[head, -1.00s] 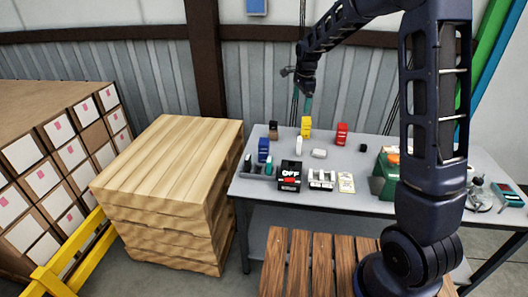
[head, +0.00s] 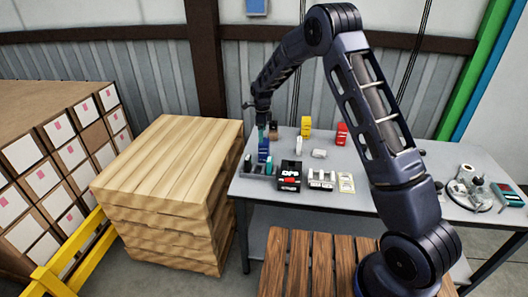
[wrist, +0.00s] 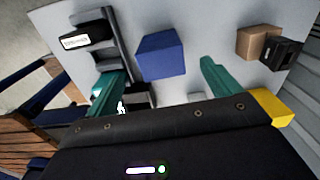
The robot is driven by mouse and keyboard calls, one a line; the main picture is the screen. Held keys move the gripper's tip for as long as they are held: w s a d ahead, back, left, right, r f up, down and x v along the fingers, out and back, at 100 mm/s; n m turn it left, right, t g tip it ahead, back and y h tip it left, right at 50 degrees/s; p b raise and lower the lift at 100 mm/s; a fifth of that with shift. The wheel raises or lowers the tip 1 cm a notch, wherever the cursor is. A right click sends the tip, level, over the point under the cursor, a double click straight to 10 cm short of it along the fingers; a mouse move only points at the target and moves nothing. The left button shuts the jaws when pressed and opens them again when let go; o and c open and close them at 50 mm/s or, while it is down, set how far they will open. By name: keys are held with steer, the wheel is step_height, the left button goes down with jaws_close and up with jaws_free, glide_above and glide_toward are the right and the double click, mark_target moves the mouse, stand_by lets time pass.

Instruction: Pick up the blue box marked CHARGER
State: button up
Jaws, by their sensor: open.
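The blue box (head: 263,150) stands near the left end of the grey table, and no CHARGER lettering is readable on it. In the wrist view its plain blue top (wrist: 161,54) lies between and a little beyond the two teal fingers. My gripper (head: 262,128) hangs just above the box in the head view and hides part of its top. In the wrist view my gripper (wrist: 159,66) is open, a finger to each side, with nothing held.
A dark rack (wrist: 118,50) stands close on the left of the blue box. A brown box (wrist: 258,42) and a black one (wrist: 286,53) are to the right. Yellow (head: 306,125) and red (head: 342,133) boxes stand farther back. A black OFF box (head: 289,174) is in front.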

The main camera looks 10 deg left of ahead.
mark_target(264, 146)
step_height(264, 146, down, 4)
steer(key=shift+d+f, duration=0.2)
steer(key=shift+f, duration=1.1)
steer(key=shift+d+f, duration=0.2)
steer(key=shift+f, duration=1.05)
steer(key=c, duration=1.1)
